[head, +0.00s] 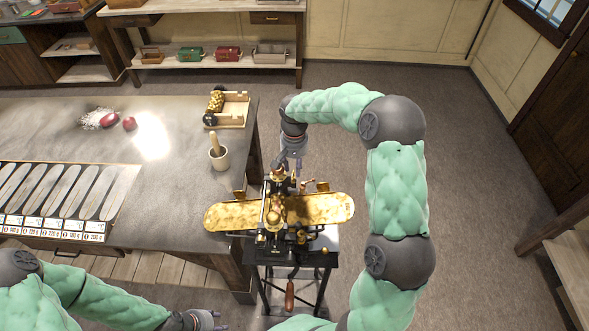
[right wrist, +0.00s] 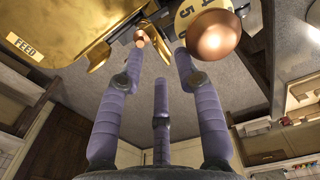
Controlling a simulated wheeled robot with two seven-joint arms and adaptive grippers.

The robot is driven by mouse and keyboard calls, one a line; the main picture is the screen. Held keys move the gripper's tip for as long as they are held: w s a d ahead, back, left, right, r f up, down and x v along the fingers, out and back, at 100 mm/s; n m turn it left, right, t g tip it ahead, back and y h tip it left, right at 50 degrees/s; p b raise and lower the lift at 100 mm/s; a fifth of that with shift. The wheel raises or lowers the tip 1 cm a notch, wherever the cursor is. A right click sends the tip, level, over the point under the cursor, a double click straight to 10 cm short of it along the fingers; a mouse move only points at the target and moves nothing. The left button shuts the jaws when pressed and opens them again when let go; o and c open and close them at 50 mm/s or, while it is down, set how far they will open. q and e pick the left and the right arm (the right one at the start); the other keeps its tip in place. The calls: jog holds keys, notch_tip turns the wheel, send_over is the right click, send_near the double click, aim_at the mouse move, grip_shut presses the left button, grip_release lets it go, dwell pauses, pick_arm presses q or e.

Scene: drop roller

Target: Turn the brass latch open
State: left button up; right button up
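The brass drop roller machine (head: 325,208) stands on a dark stand, with gold trays to both sides and dark metalwork in the middle. My right gripper (head: 288,163) points down just behind its upper middle. In the right wrist view its three purple fingers (right wrist: 160,75) are spread with nothing between them. A small copper-tipped piece (right wrist: 140,38) shows by the left fingertip, and a large copper ball (right wrist: 213,35) lies beyond the right one. I cannot tell which small part is the brass latch. My left gripper (head: 207,320) is low at the bottom edge, away from the machine.
A grey worktable (head: 170,190) is left of the machine, with a mortar and pestle (head: 218,155) and a wooden tray (head: 232,110) near its right edge. A red-handled crank (head: 289,295) hangs below the machine. Floor to the right is clear.

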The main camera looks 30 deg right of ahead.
jog(key=shift+r, duration=2.9)
jog(key=shift+d+r, duration=0.1)
